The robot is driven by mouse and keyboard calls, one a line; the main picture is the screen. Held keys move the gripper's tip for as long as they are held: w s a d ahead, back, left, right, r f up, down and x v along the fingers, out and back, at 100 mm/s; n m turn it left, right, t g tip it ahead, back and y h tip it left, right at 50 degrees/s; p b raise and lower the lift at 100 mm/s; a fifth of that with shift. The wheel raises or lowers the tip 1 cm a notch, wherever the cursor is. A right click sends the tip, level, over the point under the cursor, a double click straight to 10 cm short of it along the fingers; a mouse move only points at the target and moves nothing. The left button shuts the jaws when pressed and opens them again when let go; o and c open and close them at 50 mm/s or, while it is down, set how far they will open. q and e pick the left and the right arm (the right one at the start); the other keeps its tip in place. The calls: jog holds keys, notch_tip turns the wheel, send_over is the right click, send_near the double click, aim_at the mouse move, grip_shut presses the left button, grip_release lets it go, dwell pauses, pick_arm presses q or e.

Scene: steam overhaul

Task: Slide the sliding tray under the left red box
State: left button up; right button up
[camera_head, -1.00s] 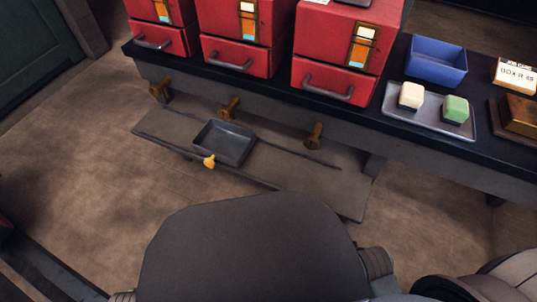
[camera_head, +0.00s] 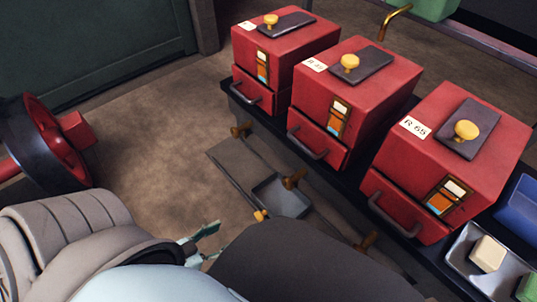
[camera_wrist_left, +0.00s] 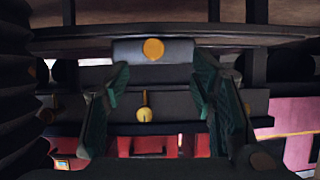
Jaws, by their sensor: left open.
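The grey sliding tray (camera_head: 282,198) sits on the low rail shelf, roughly in front of the middle red box, with a yellow knob (camera_head: 261,215) on its front. The left red box (camera_head: 285,48) stands on the bench above the shelf's far end. My left gripper (camera_head: 207,243) is near the tray's knob, apart from it, and partly hidden by my arm. In the left wrist view its teal fingers (camera_wrist_left: 165,95) are open and empty, with the tray (camera_wrist_left: 130,52) and its knob (camera_wrist_left: 154,49) ahead between them. My right gripper is not in view.
The middle red box (camera_head: 365,75) and right red box (camera_head: 465,140) stand along the bench. A dark wheel with a red hub (camera_head: 45,150) is at left. The shelf is bare towards the left box.

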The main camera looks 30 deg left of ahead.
aim_at(257, 218)
pick_arm(q)
jog(key=shift+h, duration=0.5)
jog(key=b+x, duration=0.1)
jog(key=x, duration=0.3)
jog(key=r+b+x, duration=0.1)
jog(key=x, duration=0.4)
jog(key=b+x, duration=0.2)
jog(key=x, duration=0.2)
jog(key=shift+w+d+r, duration=0.1)
jog(key=shift+w+d, duration=0.3)
jog(key=shift+w, duration=0.2)
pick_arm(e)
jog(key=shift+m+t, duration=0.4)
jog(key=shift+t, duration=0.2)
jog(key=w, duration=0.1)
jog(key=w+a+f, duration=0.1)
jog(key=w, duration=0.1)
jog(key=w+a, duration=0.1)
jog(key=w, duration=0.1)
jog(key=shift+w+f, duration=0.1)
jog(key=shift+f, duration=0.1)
pick_arm(q)
grip_shut()
